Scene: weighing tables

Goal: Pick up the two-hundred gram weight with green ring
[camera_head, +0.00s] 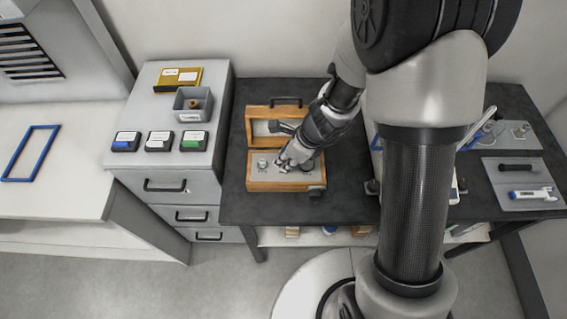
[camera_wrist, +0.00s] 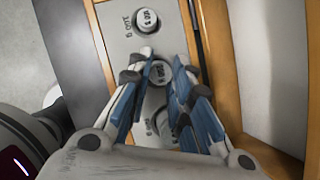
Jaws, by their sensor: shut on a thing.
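An open wooden weight box (camera_head: 285,186) on the dark table holds metal weights in a grey panel (camera_wrist: 112,40). My gripper (camera_head: 284,166) reaches down into it. In the wrist view its blue-padded fingers (camera_wrist: 163,66) are closed around the knob of a round metal weight (camera_wrist: 160,74), which appears at panel level. A second weight (camera_wrist: 147,19) stands apart beyond the fingertips, beside a printed gram label. It also shows left of my gripper in the head view (camera_head: 262,163). Another weight is partly hidden between the fingers nearer the palm. No green ring is visible, and the held weight's marking is unclear.
The box's raised lid (camera_head: 262,128) stands behind my gripper. A grey drawer cabinet (camera_head: 150,100) at left carries a grey bin (camera_head: 193,116) and several small cases. A tray with tools (camera_head: 520,168) lies at the right. The table's front left is clear.

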